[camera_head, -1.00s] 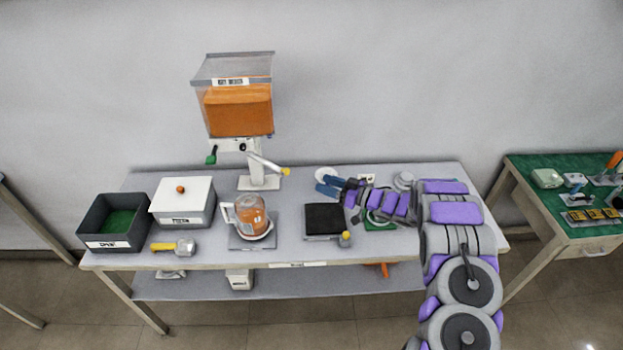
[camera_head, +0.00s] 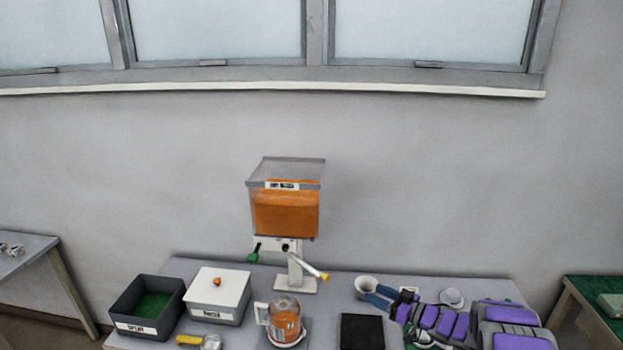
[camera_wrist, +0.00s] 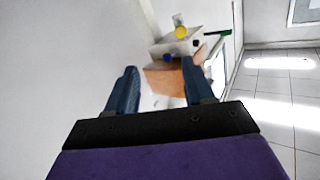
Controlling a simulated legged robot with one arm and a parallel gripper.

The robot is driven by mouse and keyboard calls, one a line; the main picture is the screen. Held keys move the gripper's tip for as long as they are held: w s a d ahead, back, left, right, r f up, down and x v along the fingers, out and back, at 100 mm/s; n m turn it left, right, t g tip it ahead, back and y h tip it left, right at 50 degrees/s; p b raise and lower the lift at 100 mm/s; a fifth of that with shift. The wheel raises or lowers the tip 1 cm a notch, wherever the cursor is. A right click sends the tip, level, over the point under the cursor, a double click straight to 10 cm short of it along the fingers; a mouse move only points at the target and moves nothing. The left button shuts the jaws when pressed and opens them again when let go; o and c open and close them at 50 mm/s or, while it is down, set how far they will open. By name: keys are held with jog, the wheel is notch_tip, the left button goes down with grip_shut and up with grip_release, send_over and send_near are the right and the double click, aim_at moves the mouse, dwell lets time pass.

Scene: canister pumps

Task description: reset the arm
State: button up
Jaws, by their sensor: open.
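My gripper (camera_head: 369,292) is at the right part of the grey table, low over its back area, at the end of my purple and grey arm. Its blue fingers point left, close to a white cup (camera_head: 367,283); I cannot tell whether they touch it. In the wrist view the two fingers (camera_wrist: 160,92) stand apart with nothing held between them. Beyond them shows the canister pump, with its orange-filled container (camera_wrist: 165,80). In the head view the pump's clear canister (camera_head: 285,210) stands on a white post left of my gripper.
On the table (camera_head: 460,278) are a dark open bin (camera_head: 172,322), a white-lidded box (camera_head: 218,291), a jug of orange liquid (camera_head: 285,322) and a black pad (camera_head: 362,333). A white dish (camera_head: 451,298) stands behind my arm. A wall rises behind. The air above the table is clear.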

jog(key=w+d+r+m+t+h, duration=0.1)
jog(key=w+d+r+m+h, duration=0.25)
jog(key=d+r+h, duration=0.65)
jog(key=s+d+r+m+g+h+b, duration=0.1)
jog(key=s+r+m+g+h, duration=0.25)
jog(key=s+r+h, duration=0.5)
jog(key=s+a+f+g+y, duration=0.1)
jog(key=s+a, duration=0.6)
jog(key=s, duration=0.8)
jog(key=s+a+f+g+y, duration=0.1)
jog(key=s+a+g+y, duration=0.2)
jog(key=s, duration=1.3)
jog(key=s+a+f+g+y+b, duration=0.1)
jog(key=s+a+g+y, duration=0.1)
jog(key=s+a+g, duration=0.5)
jog(key=s+a, duration=0.5)
jog(key=s, duration=0.4)
jog(key=shift+m, duration=0.3)
jog(key=shift+f, duration=0.1)
jog(key=shift+a, duration=0.1)
